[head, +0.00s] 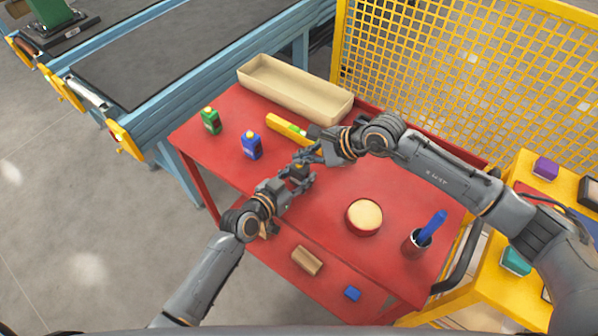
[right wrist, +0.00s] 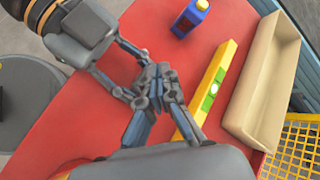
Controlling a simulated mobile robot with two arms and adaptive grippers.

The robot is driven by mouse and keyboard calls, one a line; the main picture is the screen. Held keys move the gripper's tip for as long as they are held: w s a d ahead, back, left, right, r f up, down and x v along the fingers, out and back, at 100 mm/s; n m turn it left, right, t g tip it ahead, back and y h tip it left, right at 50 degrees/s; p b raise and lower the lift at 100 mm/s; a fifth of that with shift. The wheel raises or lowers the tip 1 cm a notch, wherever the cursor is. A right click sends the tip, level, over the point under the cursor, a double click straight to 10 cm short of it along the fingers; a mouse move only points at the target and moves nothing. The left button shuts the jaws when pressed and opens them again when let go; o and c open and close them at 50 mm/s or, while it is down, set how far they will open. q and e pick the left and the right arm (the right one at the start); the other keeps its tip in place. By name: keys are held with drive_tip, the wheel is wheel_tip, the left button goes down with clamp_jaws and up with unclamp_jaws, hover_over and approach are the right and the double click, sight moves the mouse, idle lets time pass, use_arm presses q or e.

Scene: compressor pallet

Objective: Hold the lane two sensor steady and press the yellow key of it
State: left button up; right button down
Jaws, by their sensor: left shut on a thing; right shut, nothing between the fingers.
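My left gripper (head: 303,179) is shut on a small dark object (head: 298,172), apparently the lane two sensor, above the middle of the red table. The fingers cover most of it, and I cannot make out its label. A small yellowish spot shows near its top, perhaps the key. My right gripper (head: 308,155) is shut and empty, with its fingertips right at the held object from above and behind. In the right wrist view the fingertips (right wrist: 160,88) of both grippers meet closely, and the sensor is hidden there. I cannot tell whether the key is touched.
A yellow mesh fence (head: 450,60) stands behind.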

drive_tip(key=shift+r, duration=0.55)
drive_tip(key=shift+r, duration=2.5)
use_arm(q)
drive_tip(key=o, duration=1.3)
drive_tip(key=shift+o, duration=0.2)
drive_tip(key=v, duration=1.2)
